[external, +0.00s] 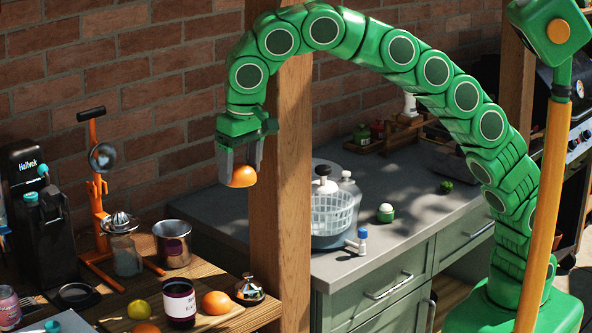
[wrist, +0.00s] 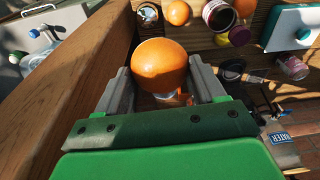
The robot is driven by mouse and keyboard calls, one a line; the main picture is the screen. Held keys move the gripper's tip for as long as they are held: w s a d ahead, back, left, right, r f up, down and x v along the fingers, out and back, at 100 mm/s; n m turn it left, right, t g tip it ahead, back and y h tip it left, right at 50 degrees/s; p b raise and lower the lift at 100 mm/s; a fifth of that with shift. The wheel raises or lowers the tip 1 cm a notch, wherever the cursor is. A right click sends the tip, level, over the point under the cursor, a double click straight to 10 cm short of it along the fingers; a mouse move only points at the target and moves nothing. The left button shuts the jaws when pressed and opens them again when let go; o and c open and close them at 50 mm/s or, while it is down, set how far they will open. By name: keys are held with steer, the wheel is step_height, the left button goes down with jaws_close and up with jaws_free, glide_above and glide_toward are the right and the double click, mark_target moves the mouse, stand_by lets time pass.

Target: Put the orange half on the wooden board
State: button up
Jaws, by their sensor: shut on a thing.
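My gripper (external: 241,172) is shut on the orange half (external: 243,176), high above the wooden worktop and left of the wooden post. In the wrist view its rounded orange peel (wrist: 160,65) shows between the two grey fingers; its cut face is hidden. A wooden surface (external: 262,314) lies below at the lower left, bearing fruit and a jar. I cannot tell whether this surface is the wooden board or the worktop itself.
An orange press (external: 97,190) stands at left. The wooden post (external: 280,215) rises close beside my gripper.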

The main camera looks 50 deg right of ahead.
steer(key=shift+w+a+f+n, duration=1.3)
steer(key=shift+w+a+f, duration=3.3)
steer(key=shift+a+f, duration=1.05)
steer(key=shift+m, duration=0.5)
steer(key=shift+w+d+f, duration=0.25)
steer(key=shift+d+f, duration=0.15)
steer(key=shift+f, duration=2.4)
steer(key=shift+w+d+f, duration=0.2)
steer(key=shift+d+f, duration=0.15)
steer(key=shift+f, duration=2.45)
steer(key=shift+w+d+f, duration=0.25)
steer(key=shift+d+f, duration=0.15)
steer(key=shift+f, duration=2.4)
steer(key=shift+f, duration=0.1)
steer(key=o, duration=1.2)
